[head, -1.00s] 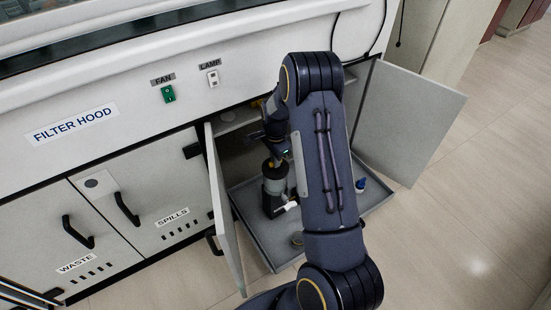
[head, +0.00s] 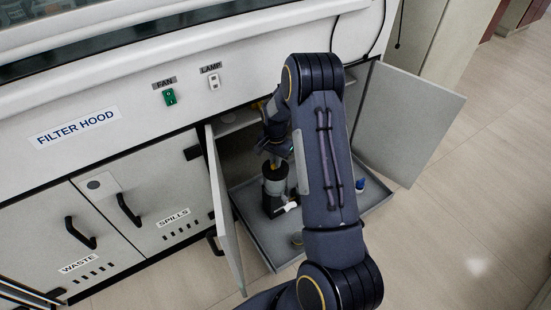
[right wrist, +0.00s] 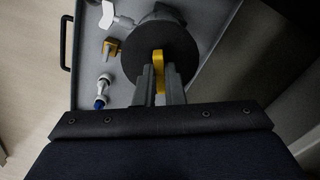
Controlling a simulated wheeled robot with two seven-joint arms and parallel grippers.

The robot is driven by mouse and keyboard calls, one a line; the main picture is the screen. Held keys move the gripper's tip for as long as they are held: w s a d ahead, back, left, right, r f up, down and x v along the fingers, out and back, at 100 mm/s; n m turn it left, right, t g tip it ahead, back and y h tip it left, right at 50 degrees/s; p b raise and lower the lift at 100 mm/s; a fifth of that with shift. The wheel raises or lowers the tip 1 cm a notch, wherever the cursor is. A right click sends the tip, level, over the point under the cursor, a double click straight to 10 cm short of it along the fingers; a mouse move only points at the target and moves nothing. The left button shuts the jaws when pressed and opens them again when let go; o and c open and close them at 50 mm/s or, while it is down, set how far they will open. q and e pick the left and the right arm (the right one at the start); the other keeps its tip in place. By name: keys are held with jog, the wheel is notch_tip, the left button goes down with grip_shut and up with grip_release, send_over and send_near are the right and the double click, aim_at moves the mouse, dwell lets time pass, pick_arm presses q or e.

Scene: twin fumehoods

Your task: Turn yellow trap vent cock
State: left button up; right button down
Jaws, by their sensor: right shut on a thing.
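The yellow vent cock (right wrist: 158,64) shows in the right wrist view, over the round black top (right wrist: 178,48) of the trap. My right gripper (right wrist: 161,82) is shut on the yellow cock, with one finger on each side of it. In the head view the dark trap (head: 274,192) stands upright in the pulled-out tray, and my right gripper (head: 275,156) is just above it. My arm hides part of the trap's surroundings there. My left gripper is not in view.
The grey tray (head: 257,246) extends from the cabinet between two open doors, the left (head: 226,215) and the right (head: 408,120). A blue-capped item (right wrist: 101,91), another yellow part (right wrist: 112,47) and a white piece (right wrist: 107,14) lie near the trap.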

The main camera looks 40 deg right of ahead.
jog(key=n, duration=0.5)
jog(key=shift+n+p, duration=0.3)
jog(key=shift+p, duration=0.05)
jog(key=n, duration=0.5)
jog(key=shift+n, duration=0.3)
jog(key=shift+p, duration=0.3)
jog(key=c, duration=1.5)
grip_release()
notch_tip(320, 180, up, 7)
jog(key=shift+f+p, duration=0.1)
jog(key=shift+p, duration=0.9)
jog(key=shift+r, duration=0.5)
